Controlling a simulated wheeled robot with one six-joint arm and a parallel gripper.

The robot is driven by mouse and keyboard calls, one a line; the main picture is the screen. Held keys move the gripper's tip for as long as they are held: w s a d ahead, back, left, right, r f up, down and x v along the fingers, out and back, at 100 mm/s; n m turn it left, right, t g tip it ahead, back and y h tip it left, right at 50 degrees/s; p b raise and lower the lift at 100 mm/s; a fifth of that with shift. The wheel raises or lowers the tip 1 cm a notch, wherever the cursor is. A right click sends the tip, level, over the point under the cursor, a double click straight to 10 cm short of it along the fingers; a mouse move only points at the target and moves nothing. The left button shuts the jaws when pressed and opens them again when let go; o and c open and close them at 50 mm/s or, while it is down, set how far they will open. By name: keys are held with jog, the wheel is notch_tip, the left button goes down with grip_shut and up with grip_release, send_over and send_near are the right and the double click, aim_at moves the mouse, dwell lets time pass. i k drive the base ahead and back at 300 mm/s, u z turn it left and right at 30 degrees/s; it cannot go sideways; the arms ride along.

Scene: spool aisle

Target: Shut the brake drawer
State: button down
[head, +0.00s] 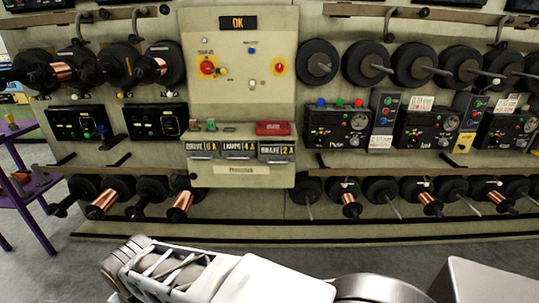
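The brake drawer (277,151) is the right one of three small labelled drawers low on the beige centre panel (220,95). Its label reads BRAKE 2A, and a pale handle runs along its lower front. Its front looks slightly larger and lower than its neighbours, so it seems to stand out a little; how far I cannot tell. The drive drawer (202,149) and the lamps drawer (239,149) are to its left and look flush. My arm lies across the bottom of the view, well short of the panel. My gripper's fingers do not show.
A red block (272,128) sits just above the brake drawer. Spools of wire and black control boxes (338,127) flank the panel. A purple table (20,175) stands at the left edge. Grey floor (60,270) is clear before the wall's low base.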

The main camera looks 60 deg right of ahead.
aim_at(284, 153)
jog(key=z, duration=0.5)
jog(key=i, duration=0.8)
jog(key=z, duration=1.05)
jog(key=i, duration=0.3)
jog(key=z, duration=0.3)
